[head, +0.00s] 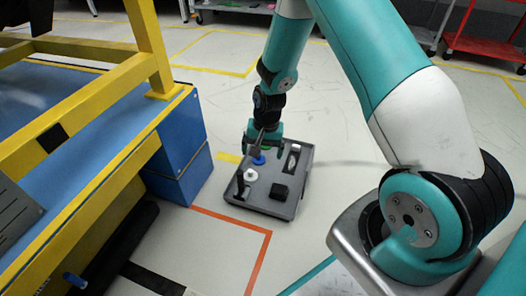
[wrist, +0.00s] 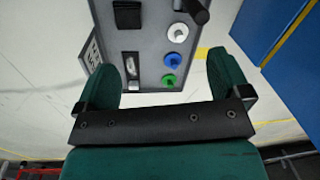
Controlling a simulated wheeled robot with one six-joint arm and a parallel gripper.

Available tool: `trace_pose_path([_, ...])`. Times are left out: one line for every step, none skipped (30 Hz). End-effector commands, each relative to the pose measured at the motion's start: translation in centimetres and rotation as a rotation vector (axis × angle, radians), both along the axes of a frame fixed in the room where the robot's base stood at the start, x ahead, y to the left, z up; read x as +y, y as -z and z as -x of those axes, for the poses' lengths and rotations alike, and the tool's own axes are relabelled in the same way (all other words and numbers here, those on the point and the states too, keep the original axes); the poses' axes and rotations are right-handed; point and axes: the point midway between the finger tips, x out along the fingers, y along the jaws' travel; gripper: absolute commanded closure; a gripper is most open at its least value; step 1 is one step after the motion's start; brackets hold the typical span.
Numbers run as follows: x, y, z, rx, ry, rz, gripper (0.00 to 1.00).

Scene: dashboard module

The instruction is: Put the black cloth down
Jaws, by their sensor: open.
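My gripper (head: 263,143) is over the far end of the tray, apart from the dark piece. In the wrist view the two green fingers (wrist: 161,82) are wide apart with nothing held between them. The tray's far end lies in view beyond and between the fingers.
A blue block (head: 183,160) and yellow frame (head: 152,45) stand at left. Floor is clear to the tray's right.

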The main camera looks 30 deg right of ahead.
Motion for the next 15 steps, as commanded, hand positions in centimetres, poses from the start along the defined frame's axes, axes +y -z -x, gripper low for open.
trace_pose_path([2.2, -4.0, 0.1, -0.030, -0.090, -0.023, 0.05])
trace_pose_path([3.3, -6.0, 0.5, -0.039, -0.144, -0.038, 0.05])
trace_pose_path([4.9, -8.6, 1.2, -0.054, -0.219, -0.058, 0.05])
trace_pose_path([6.0, -10.4, 1.9, -0.065, -0.274, -0.072, 0.05])
trace_pose_path([7.1, -12.3, 2.7, -0.076, -0.332, -0.085, 0.05])
trace_pose_path([8.6, -14.6, 3.9, -0.091, -0.410, -0.102, 0.05])
trace_pose_path([9.5, -16.2, 5.0, -0.103, -0.469, -0.114, 0.05])
trace_pose_path([10.5, -17.8, 6.2, -0.114, -0.529, -0.126, 0.05])
trace_pose_path([11.7, -19.8, 7.9, -0.131, -0.610, -0.141, 0.05])
trace_pose_path([12.5, -21.1, 9.3, -0.142, -0.670, -0.150, 0.05])
trace_pose_path([13.2, -22.4, 10.7, -0.153, -0.732, -0.159, 0.05])
trace_pose_path([14.0, -23.9, 12.6, -0.169, -0.811, -0.171, 0.05])
trace_pose_path([14.5, -24.9, 14.0, -0.181, -0.867, -0.177, 0.05])
trace_pose_path([15.0, -25.7, 15.4, -0.192, -0.923, -0.184, 0.05])
trace_pose_path([15.4, -26.6, 17.2, -0.205, -0.988, -0.190, 0.05])
